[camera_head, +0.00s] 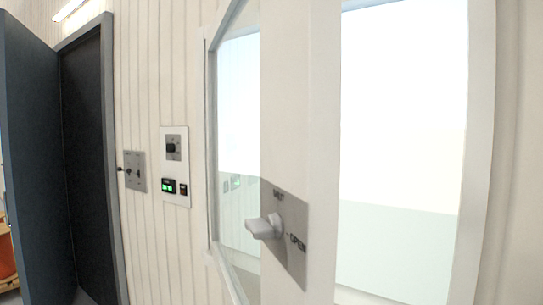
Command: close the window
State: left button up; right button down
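The window (482,150) has a pale frame and fills the right half of the head view. A wide pale upright (318,110) runs down its middle, with a bright pane or opening on each side. The window seems to stand ajar, but I cannot tell the angle surely. A grey plate (294,262) on the upright bears the word OPEN at right and a blurred word at top. A light grey handle (264,227) sticks out from the plate, its grip toward the left. Neither of my grippers is in view.
A wall panel (175,150) with a dark switch and green display hangs left of the window. A smaller grey switch plate (135,172) is beside it. A dark door (35,150) stands open at far left. An orange object (7,255) shows at the left edge.

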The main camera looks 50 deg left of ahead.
aim_at(300, 59)
jog(key=u, duration=1.9)
